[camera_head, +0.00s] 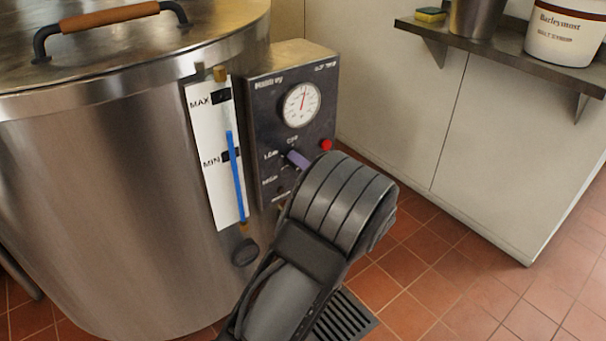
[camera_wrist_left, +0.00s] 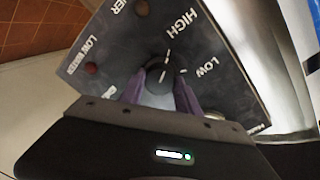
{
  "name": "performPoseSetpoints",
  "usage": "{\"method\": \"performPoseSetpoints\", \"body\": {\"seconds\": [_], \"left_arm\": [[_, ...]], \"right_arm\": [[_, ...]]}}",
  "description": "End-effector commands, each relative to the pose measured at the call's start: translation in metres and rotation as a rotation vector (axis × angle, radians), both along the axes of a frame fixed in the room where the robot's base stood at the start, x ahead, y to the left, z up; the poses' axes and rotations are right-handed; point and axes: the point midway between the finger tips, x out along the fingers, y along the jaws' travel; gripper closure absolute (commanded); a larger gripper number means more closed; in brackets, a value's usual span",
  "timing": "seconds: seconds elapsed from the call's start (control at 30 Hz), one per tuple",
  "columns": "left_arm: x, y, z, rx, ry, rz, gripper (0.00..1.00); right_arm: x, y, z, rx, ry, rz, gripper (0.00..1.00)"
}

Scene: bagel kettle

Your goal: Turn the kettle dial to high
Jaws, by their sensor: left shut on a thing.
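The large steel kettle (camera_head: 110,200) fills the left of the head view. Its dark control panel (camera_head: 262,110) has a round gauge at the top, with LOW and HIGH lettering below. In the left wrist view, the black dial (camera_wrist_left: 160,72) sits on the panel between the lettering HIGH and LOW. White marks show at the dial, one towards each side; I cannot tell which is its pointer. My left gripper (camera_wrist_left: 160,90) is shut on the dial, a purple finger on either side. My right gripper is out of view.
A red light (camera_head: 326,145) is at the panel's right edge. A sight tube (camera_head: 235,175) with MAX and MIN marks is left of the panel. A steel shelf (camera_head: 505,50) holds a white tub (camera_head: 566,32). The tiled floor at right is clear, with a drain grate (camera_head: 345,318) below.

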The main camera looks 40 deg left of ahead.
Motion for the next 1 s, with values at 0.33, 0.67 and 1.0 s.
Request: {"method": "performPoseSetpoints", "body": {"seconds": [0.33,0.67,1.0], "left_arm": [[-0.0005,-0.0006,-0.0022,-0.029,-0.082,-0.001,1.0],[-0.0004,-0.0007,-0.0014,-0.03,-0.085,-0.001,1.0],[-0.0003,-0.0003,-0.0005,-0.028,-0.085,-0.001,0.4]], "right_arm": [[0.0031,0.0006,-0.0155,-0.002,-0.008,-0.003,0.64],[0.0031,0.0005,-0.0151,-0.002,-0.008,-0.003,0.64],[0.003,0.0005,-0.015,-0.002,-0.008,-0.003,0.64]]}}
